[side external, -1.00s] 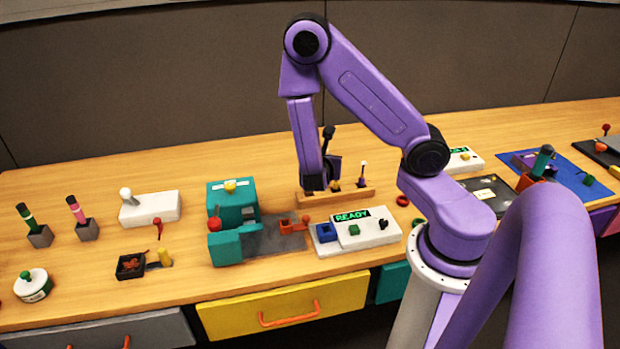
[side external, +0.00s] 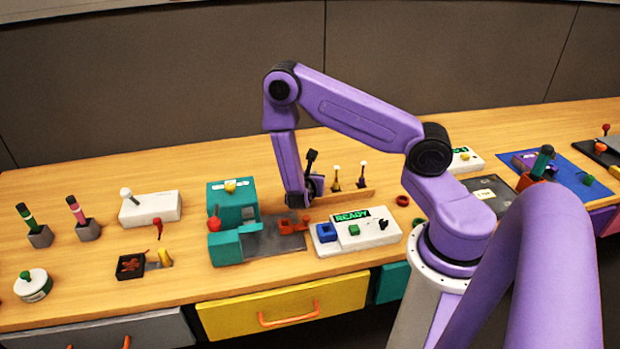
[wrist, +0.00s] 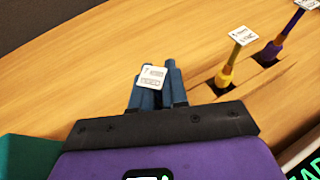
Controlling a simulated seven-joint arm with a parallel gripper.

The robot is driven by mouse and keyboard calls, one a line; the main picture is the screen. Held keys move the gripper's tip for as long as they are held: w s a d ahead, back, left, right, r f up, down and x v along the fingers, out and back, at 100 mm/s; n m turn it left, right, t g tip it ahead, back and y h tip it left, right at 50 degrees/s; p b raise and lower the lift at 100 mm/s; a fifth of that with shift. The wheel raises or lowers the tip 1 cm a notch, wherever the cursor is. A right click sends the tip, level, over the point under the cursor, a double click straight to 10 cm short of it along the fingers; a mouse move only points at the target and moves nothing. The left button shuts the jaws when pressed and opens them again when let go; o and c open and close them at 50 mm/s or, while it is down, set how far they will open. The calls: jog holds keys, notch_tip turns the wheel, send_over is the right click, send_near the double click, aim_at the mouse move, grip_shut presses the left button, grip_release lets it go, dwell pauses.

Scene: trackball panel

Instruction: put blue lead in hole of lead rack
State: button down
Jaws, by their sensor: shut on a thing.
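In the wrist view my gripper (wrist: 155,92) is shut on the blue lead, whose white label (wrist: 152,77) shows between the two dark blue fingers. The lead's lower part is hidden by the fingers and label. In the side external view my gripper (side external: 306,196) is low at the left end of the wooden lead rack (side external: 347,196); the lead cannot be made out there. I cannot tell whether its tip is in a hole. A yellow lead (wrist: 227,72) and a purple lead (wrist: 281,42) stand upright in the rack, to the right of my gripper.
A teal machine (side external: 232,203) stands close to the left of my gripper. A white box with a READY display (side external: 357,232) is in front of the rack. A red ring (side external: 402,201) lies to the right. The table behind the rack is clear.

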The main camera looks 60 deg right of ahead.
jog(key=shift+f, duration=0.25)
jog(key=c, duration=1.1)
grip_release()
jog(key=shift+c, duration=0.2)
jog(key=shift+s+a+r, duration=0.1)
jog(key=shift+a+r, duration=0.15)
jog(key=shift+a, duration=0.1)
jog(key=v, duration=1.1)
jog(key=s+a+r+m+g+y, duration=0.2)
jog(key=s+a+r+m+y, duration=0.3)
jog(key=s, duration=0.5)
jog(key=s+a+r+m+g+y, duration=0.2)
jog(key=s+a+r+m+y, duration=0.2)
jog(key=s+a+r+y, duration=0.4)
notch_tip(320, 180, up, 2)
jog(key=s, duration=0.2)
jog(key=shift+s+m+g, duration=0.35)
jog(key=shift+m+g, duration=0.05)
jog(key=shift+r, duration=0.1)
